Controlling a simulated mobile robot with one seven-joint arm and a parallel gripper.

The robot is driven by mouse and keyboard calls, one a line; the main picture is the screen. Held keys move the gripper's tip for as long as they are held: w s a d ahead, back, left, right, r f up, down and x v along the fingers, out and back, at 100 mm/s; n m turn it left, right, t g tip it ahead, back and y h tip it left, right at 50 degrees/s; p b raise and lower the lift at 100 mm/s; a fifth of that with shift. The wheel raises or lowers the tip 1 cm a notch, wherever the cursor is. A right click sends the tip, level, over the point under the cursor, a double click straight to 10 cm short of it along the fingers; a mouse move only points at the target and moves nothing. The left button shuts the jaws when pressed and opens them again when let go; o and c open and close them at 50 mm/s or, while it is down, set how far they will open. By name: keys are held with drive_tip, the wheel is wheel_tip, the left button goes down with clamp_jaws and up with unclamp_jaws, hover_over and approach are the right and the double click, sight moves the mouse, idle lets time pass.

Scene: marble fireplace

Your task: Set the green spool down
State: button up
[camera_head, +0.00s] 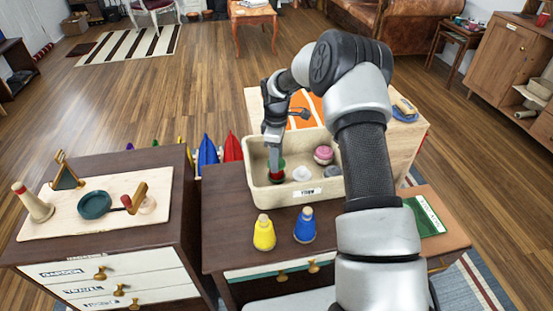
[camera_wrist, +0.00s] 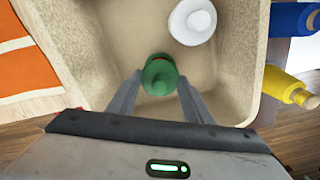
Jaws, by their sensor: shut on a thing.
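The green spool (camera_wrist: 160,76) is between the fingers of my gripper (camera_wrist: 158,88), seen from above in the wrist view. My gripper is shut on it, inside the cream bin (camera_wrist: 238,100). In the head view the green spool (camera_head: 277,166) shows at the left end of the bin (camera_head: 290,190), below my gripper (camera_head: 275,158), with a bit of red by it. Whether the spool touches the bin floor, I cannot tell.
A white spool (camera_wrist: 192,22) and a pink spool (camera_head: 323,154) are in the bin. A yellow spool (camera_head: 264,233) and a blue spool (camera_head: 305,225) stand on the dark cabinet top in front of it. An orange striped cloth (camera_head: 303,108) lies behind.

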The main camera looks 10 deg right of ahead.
drive_tip(key=shift+f, duration=0.15)
drive_tip(key=o, duration=1.4)
